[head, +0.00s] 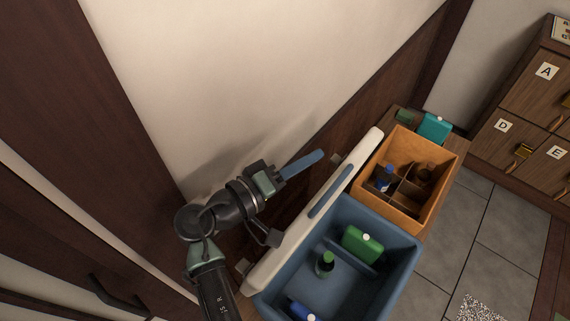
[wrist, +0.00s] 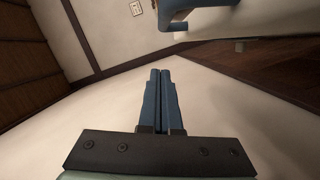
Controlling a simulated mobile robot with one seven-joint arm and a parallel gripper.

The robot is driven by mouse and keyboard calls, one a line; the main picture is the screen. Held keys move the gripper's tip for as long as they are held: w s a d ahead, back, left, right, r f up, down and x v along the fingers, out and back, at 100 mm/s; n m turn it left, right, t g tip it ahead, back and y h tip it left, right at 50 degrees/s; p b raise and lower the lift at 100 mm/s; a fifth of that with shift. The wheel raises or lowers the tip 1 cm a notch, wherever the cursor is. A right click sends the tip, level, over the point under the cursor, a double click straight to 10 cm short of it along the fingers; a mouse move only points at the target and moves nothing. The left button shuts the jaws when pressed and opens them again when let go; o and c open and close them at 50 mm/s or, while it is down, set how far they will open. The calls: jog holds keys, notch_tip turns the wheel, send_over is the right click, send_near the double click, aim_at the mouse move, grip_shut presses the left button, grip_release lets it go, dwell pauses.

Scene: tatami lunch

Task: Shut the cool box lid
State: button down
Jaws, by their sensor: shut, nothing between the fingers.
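The cool box (head: 390,300) is a blue open-topped tub at the lower middle of the head view. Its white lid (head: 290,245), with a blue strip on it, stands raised along the tub's wall-side edge, so the box is open. Inside are a green container (head: 362,244), a dark green bottle (head: 325,263) and a blue item (head: 300,309). My gripper (head: 321,154) is shut and empty, on the wall side of the lid, its blue fingers apart from the lid in the picture. The wrist view shows the closed fingers (wrist: 160,75) against the pale wall.
An orange-brown divided crate (head: 437,200) with bottles stands just beyond the cool box, with a teal container (head: 434,127) behind it. The cream wall (head: 260,60) with wood panelling is close behind my gripper. Lettered wooden lockers (head: 530,110) stand at the right.

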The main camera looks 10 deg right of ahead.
aim_at(323, 188)
jog(key=shift+s+d+f+p, duration=0.4)
jog(key=shift+s+d, duration=0.2)
jog(key=shift+s, duration=0.1)
jog(key=shift+s+d+f+p, duration=0.4)
jog(key=shift+s+d, duration=0.2)
jog(key=shift+s, duration=0.1)
jog(key=shift+s, duration=0.1)
